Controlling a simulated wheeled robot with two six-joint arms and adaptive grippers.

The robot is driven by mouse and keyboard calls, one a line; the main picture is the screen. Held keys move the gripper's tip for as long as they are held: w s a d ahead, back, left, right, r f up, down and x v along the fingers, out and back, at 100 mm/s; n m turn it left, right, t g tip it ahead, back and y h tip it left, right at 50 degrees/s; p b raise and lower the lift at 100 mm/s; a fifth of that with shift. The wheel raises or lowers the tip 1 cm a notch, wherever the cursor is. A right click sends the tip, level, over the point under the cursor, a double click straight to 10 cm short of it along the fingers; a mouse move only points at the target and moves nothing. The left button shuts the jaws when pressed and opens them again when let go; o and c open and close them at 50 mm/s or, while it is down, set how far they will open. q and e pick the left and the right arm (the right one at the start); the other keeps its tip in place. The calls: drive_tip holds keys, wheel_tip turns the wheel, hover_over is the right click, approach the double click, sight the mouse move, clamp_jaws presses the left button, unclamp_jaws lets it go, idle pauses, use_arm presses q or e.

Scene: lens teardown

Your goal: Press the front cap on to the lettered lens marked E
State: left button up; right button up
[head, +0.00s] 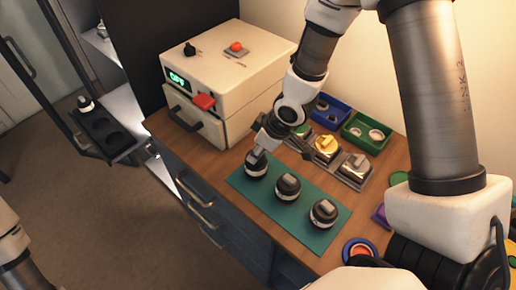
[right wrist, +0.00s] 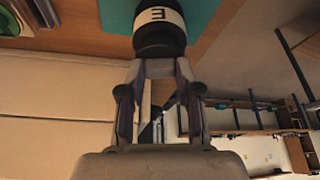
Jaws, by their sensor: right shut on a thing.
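The lens marked E shows in the right wrist view (right wrist: 158,18), with a black letter on its white band and a dark end facing my gripper. In the head view it stands at the far left end of the row (head: 255,165) on the green mat (head: 252,190). My right gripper (head: 259,150) is directly above this lens, pointing down. In the wrist view its fingertips (right wrist: 160,68) are shut at the lens's dark end, on what seems to be the front cap. The fingers hide most of the cap; I cannot tell whether it is fully seated. My left gripper is out of view.
Two more dark lenses, a middle one (head: 288,187) and a right one (head: 323,213), stand on the mat. Behind are a metal tray (head: 348,179), a green bin (head: 378,120) and a blue bin (head: 330,104). A white machine (head: 226,75) stands at the back left.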

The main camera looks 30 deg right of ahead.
drive_tip(key=o, duration=0.8)
drive_tip(key=o, duration=0.5)
wheel_tip(320, 180, up, 7)
drive_tip(key=p, duration=0.7)
drive_tip(key=shift+r, duration=0.1)
clamp_jaws()
